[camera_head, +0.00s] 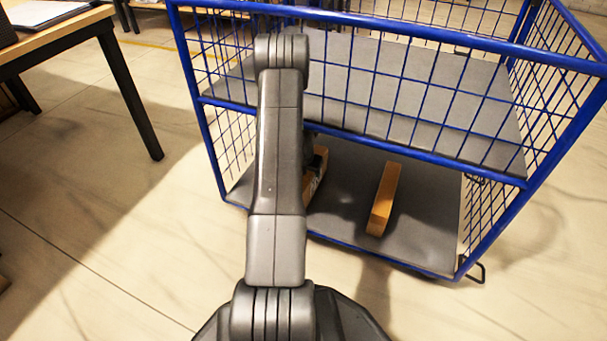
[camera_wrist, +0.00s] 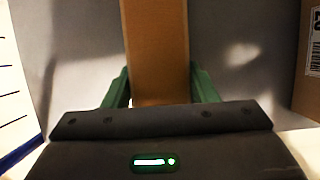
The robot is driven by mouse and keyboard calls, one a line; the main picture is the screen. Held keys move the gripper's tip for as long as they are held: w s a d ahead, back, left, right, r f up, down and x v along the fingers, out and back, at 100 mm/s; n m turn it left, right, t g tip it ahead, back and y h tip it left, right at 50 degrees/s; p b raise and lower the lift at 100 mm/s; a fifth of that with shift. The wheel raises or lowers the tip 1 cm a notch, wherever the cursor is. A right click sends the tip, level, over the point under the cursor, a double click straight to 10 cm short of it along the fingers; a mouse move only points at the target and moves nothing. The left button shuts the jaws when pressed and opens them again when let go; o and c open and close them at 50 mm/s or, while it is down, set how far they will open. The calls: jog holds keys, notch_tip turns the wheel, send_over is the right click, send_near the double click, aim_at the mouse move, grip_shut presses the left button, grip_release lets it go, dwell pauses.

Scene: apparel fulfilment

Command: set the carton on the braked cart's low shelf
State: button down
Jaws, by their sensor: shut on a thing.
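The cart (camera_head: 350,247) is a blue wire cage with a grey upper shelf (camera_head: 420,95) and a grey low shelf (camera_head: 425,235). My gripper is mostly hidden behind my arm in the head view. In the wrist view its green fingers (camera_wrist: 158,88) are shut on a brown carton (camera_wrist: 155,40). A printed part of a carton (camera_head: 317,178) shows beside my arm at the low shelf and appears to be the held one. I cannot tell whether it touches the shelf. Grey surface lies behind it in the wrist view.
A narrow brown box (camera_head: 383,200) stands on the low shelf, right of my arm. A box with a barcode label (camera_wrist: 308,60) is at the wrist view's right edge. The upper shelf overhangs the low one. A table (camera_head: 60,40) stands left, with floor between.

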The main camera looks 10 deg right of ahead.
jog(key=shift+f, duration=0.4)
jog(key=shift+f, duration=0.1)
jog(key=c, duration=0.6)
grip_release()
jog(key=shift+f, duration=0.1)
jog(key=p+v, duration=0.3)
jog(key=v, duration=0.4)
jog(key=shift+s+a+r, duration=0.1)
jog(key=shift+s+r, duration=0.05)
jog(key=shift+r, duration=0.25)
